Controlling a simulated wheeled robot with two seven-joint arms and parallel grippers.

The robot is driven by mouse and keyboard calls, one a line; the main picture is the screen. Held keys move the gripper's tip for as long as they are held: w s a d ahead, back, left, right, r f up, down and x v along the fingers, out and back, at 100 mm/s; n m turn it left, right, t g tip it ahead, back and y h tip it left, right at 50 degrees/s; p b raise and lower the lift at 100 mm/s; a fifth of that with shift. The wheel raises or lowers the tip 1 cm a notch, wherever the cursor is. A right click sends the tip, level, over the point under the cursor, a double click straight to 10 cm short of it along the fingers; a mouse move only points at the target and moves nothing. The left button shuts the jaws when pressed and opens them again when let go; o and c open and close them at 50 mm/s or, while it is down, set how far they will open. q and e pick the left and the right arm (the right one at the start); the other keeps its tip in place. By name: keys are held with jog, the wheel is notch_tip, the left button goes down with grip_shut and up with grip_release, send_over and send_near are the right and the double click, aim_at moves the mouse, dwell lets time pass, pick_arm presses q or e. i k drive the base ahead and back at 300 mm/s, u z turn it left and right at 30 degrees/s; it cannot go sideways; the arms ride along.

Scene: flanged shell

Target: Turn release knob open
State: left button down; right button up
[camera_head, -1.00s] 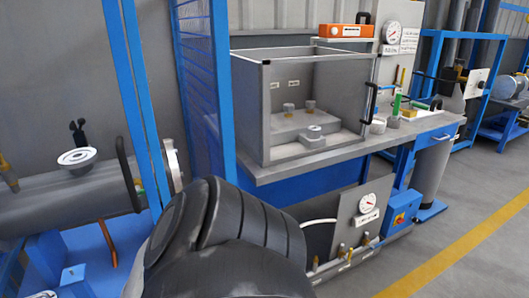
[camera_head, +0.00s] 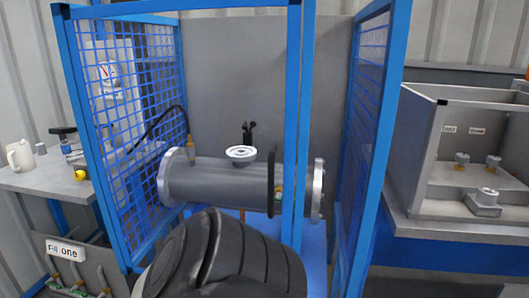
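The flanged shell (camera_head: 222,184) is a grey horizontal cylinder with a wide flange at each end, inside a blue-framed mesh enclosure. A white round fitting (camera_head: 240,154) sits on top of it. A small black handle (camera_head: 248,132) stands just behind that fitting. A brass fitting (camera_head: 190,150) with a black hose rises near the left flange. A black upright handle (camera_head: 271,184) is near the right end. I cannot tell which part is the release knob. A dark rounded part, likely my own arm, covers the bottom middle. Neither of my grippers shows.
The blue front post (camera_head: 297,120) crosses the shell's right end. Mesh panels (camera_head: 118,110) close the left side, with a gauge (camera_head: 107,70) behind. A bench (camera_head: 40,172) stands at left. A grey open-fronted box (camera_head: 424,165) stands on another bench at right.

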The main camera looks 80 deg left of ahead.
aim_at(80, 175)
jog(key=u, duration=2.7)
